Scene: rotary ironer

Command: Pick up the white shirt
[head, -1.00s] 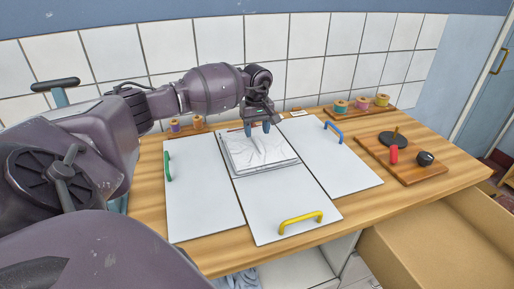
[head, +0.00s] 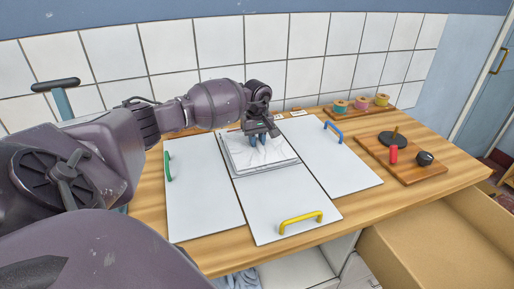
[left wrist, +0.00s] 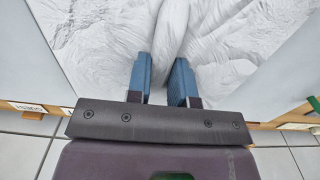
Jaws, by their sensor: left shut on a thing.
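The white shirt (head: 272,154) lies folded and flat, with wrinkles, on the back part of the middle white panel of the counter. In the left wrist view the shirt (left wrist: 225,35) fills the top middle, and a raised fold of cloth runs between the fingers. My left gripper (head: 257,139) is down at the shirt's back part. In the wrist view its blue fingers (left wrist: 161,78) are shut on that fold, a small gap apart. My right gripper is not in view.
White panels carry a green handle (head: 168,166), a yellow handle (head: 301,222) and a blue handle (head: 334,131). A wooden board (head: 418,168) with a red and black items is at right. Thread spools (head: 361,103) stand behind. An open drawer (head: 430,235) is at front right.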

